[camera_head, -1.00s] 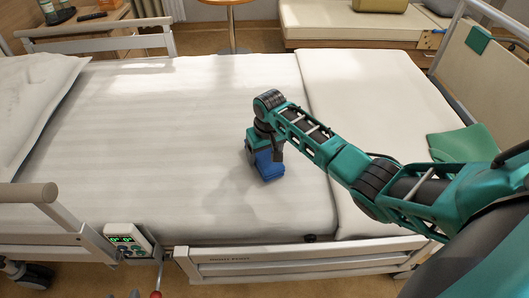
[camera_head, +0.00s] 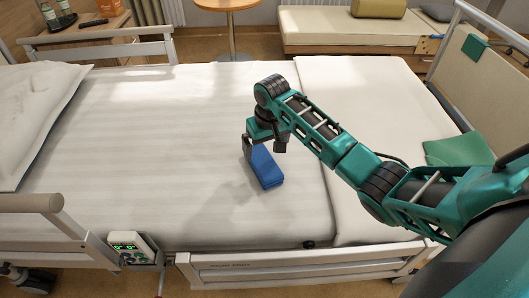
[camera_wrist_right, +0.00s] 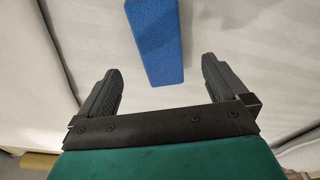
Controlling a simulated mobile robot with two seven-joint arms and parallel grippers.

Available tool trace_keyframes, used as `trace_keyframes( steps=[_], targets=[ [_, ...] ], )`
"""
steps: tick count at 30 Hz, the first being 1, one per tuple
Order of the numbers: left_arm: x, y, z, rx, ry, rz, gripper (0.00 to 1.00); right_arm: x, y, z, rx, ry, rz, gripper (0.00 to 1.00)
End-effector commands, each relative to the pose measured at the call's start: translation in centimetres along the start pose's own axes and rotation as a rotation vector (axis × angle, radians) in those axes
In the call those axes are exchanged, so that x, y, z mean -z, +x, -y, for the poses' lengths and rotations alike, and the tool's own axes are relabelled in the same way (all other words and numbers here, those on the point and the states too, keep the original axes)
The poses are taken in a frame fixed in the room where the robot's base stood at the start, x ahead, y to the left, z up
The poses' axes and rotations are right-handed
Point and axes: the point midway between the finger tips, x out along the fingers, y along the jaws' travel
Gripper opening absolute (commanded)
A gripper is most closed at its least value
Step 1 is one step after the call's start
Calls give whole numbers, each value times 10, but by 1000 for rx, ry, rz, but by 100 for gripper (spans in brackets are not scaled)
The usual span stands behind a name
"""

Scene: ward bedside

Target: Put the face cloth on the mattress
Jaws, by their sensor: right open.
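The face cloth is a blue folded block (camera_head: 266,168) lying on the white mattress (camera_head: 150,130), near its middle. In the right wrist view the blue cloth (camera_wrist_right: 155,38) lies beyond the fingertips, centred between them, with mattress around it. My right gripper (camera_head: 265,148) is just above and behind the cloth in the head view. In the right wrist view its two dark fingers (camera_wrist_right: 160,80) are wide apart with nothing between them. The left gripper is not in view.
A white pillow (camera_head: 40,115) lies at the left end of the bed. A green folded cloth (camera_head: 458,150) lies at the right end. A bed rail with a control panel (camera_head: 133,248) runs along the near side. The mattress left of the blue cloth is clear.

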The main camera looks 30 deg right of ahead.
Motion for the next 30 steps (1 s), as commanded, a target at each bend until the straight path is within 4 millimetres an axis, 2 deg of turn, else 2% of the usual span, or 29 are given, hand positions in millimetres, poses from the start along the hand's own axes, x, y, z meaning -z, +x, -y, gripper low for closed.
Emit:
trace_keyframes(
  steps=[1,3,9,13,16,19,23,26,30],
  targets=[
    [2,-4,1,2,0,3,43,1,-13,0,0,0,-3,100],
    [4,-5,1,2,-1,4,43,1,-25,0,0,1,-2,100],
    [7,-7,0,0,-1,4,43,0,-43,0,0,-1,-1,100],
    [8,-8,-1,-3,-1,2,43,-8,-34,11,20,-27,-47,100],
    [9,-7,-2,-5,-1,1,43,-21,-19,30,59,-74,-151,100],
    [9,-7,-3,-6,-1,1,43,-41,-9,55,113,-128,-304,100],
    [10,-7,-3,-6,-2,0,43,-70,-8,79,169,-174,-504,100],
    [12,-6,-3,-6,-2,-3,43,-102,-1,86,183,-188,-612,100],
    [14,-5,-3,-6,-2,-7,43,-154,17,84,168,-206,-705,100]
  ],
)
